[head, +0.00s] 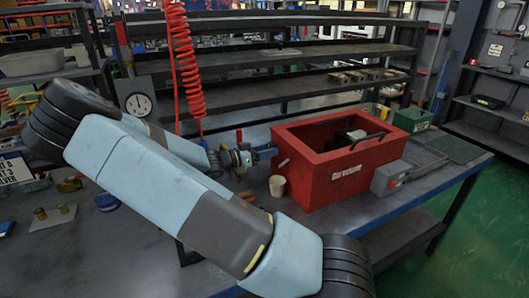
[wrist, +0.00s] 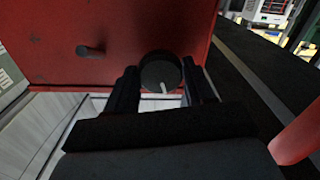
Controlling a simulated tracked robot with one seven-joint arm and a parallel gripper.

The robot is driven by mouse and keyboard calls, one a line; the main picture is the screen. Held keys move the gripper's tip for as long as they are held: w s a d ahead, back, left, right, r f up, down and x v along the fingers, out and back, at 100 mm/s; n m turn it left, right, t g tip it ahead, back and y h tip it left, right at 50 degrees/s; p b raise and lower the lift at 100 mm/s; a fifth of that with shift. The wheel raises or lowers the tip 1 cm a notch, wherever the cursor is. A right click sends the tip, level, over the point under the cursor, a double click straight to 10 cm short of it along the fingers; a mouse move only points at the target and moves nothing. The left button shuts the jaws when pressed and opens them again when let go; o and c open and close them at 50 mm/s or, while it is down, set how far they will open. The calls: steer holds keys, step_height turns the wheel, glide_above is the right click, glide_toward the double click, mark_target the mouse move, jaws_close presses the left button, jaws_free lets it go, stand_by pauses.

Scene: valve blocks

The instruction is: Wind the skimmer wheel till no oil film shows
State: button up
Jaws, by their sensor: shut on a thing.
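The skimmer wheel is a small black round knob (wrist: 160,72) with a white mark pointing down, on the side wall of the red tank (wrist: 50,35). In the head view the open-topped red tank (head: 320,185) stands on the bench. My gripper (head: 266,153) is at its left wall. In the wrist view my gripper (wrist: 159,84) has one finger on each side of the wheel and is shut on it. In the head view the wheel is hidden by my gripper. The liquid surface in the tank does not show, so I cannot tell about an oil film.
A pale cup (head: 277,185) stands below a short spout (head: 283,163) on the tank wall. A grey box (head: 392,178) sits right of the tank, a green bin (head: 411,119) behind. A red coiled hose (head: 185,70) hangs behind my arm. A dial gauge (head: 139,105) stands left.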

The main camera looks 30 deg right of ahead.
steer(key=shift+w+m, duration=0.1)
steer(key=shift+m, duration=0.6)
steer(key=shift+a, duration=0.1)
steer(key=o, duration=1)
steer(key=a, duration=1.3)
steer(key=shift+a, duration=0.4)
steer(key=shift+d+f, duration=0.1)
